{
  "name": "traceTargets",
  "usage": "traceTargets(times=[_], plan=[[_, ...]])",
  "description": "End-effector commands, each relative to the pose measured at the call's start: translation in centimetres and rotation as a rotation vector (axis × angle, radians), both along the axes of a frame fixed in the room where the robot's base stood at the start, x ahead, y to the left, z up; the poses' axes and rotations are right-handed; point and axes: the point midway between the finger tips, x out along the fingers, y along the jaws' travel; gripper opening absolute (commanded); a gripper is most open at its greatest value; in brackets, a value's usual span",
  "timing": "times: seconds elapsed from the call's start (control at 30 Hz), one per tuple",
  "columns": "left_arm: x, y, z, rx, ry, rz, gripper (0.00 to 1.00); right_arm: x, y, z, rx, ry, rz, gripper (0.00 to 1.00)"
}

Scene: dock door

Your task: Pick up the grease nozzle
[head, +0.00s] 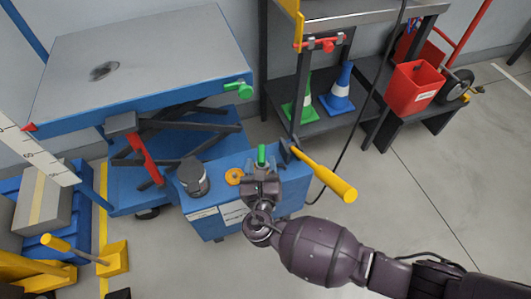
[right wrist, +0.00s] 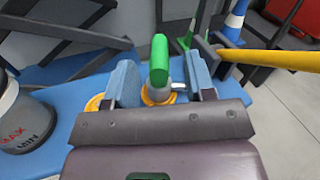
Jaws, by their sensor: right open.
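The green-topped piece that looks like the grease nozzle (head: 261,153) stands upright on the blue cabinet top, just beyond my right gripper (head: 260,178). In the right wrist view, the nozzle (right wrist: 159,60) has a green grip above a grey metal body, with a yellow-orange ring at its base. My right gripper (right wrist: 162,82) is open, with one finger on each side of the nozzle. I cannot tell whether either finger touches it. The gripper hides the nozzle's lower part in the head view. My left gripper is not in view.
On the blue cabinet (head: 212,220) stand a grey MAX/MIN container (head: 193,177) and an orange ring (head: 234,176), left of my gripper. A yellow-handled bar (head: 325,174) juts out at right. A blue lift table (head: 140,58) stands behind left, a red bin (head: 411,88) behind right.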

Motion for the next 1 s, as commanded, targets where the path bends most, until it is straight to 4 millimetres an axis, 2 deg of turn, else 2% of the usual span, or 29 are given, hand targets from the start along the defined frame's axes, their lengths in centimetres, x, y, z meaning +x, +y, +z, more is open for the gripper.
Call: traceTargets(times=[0.27,0.5,0.6,0.87,1.0], plan=[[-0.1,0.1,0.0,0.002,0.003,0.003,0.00,0.0,0.1,0.0,0.000,0.000,0.000,0.48],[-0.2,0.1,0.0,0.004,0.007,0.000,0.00,0.0,0.1,0.0,0.000,0.000,0.000,0.11],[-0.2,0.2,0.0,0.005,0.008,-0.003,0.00,0.0,0.0,0.0,0.000,0.000,0.000,0.00],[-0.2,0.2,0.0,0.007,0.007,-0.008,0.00,0.0,0.1,0.2,0.000,-0.001,-0.001,0.00],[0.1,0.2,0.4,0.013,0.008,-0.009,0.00,0.1,0.1,1.3,0.001,-0.005,0.000,0.00]])
